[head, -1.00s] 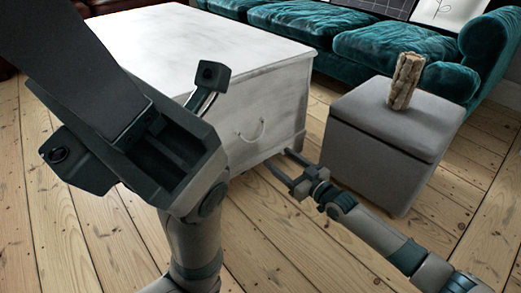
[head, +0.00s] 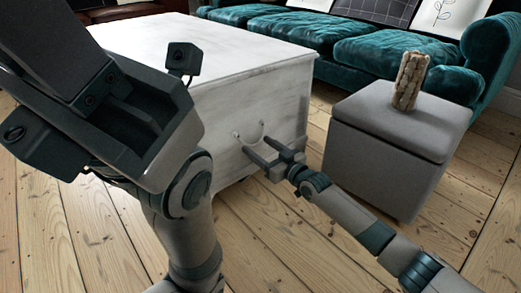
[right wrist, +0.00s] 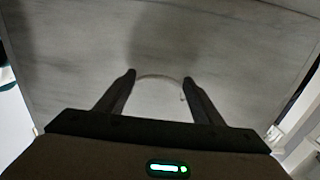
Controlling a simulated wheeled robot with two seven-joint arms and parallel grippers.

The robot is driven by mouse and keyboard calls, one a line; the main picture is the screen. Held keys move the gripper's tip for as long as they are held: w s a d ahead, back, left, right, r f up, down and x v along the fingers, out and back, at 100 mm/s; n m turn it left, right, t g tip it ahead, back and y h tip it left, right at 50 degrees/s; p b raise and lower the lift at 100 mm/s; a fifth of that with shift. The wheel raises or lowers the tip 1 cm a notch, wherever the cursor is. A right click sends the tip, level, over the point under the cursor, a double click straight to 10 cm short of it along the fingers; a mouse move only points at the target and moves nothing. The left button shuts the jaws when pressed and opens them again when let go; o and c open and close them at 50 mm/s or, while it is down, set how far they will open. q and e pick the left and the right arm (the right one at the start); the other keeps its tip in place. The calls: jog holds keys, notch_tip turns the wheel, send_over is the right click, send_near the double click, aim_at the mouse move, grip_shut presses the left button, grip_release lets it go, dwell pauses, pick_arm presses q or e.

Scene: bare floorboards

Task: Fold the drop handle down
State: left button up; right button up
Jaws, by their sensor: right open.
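The drop handle (head: 248,138) is a thin pale loop on the front of the white chest (head: 215,97). My right gripper (head: 257,146) is open at the chest front, with its two fingertips close to the handle. In the right wrist view the handle (right wrist: 160,77) shows as a pale arc between the open fingers (right wrist: 160,78). The fingers are not closed on it, and I cannot tell whether they touch it. In the head view the gripper hides part of the handle's lower side. My left gripper's fingers do not show.
A grey storage ottoman (head: 385,150) stands just right of my right forearm, with a woven tan object (head: 409,82) upright on its lid. A teal sofa (head: 380,55) is behind. Bare floorboards (head: 285,235) lie in front. Parts of my own body block the left side.

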jog(key=c, duration=0.7)
jog(key=shift+c, duration=0.3)
jog(key=shift+w, duration=0.1)
jog(key=shift+c, duration=0.2)
jog(key=shift+w+a+f+t+y+b, duration=0.1)
jog(key=shift+a+f+t+y+b, duration=0.1)
jog(key=shift+t+y+b, duration=0.15)
jog(key=shift+w+a+f+t+y, duration=0.15)
jog(key=shift+w+f+t+y, duration=0.1)
jog(key=shift+w+t+y, duration=0.3)
jog(key=shift+w+a+f+t+y, duration=0.2)
jog(key=shift+t+y, duration=0.1)
jog(key=shift+t, duration=0.5)
jog(key=shift+s, duration=0.1)
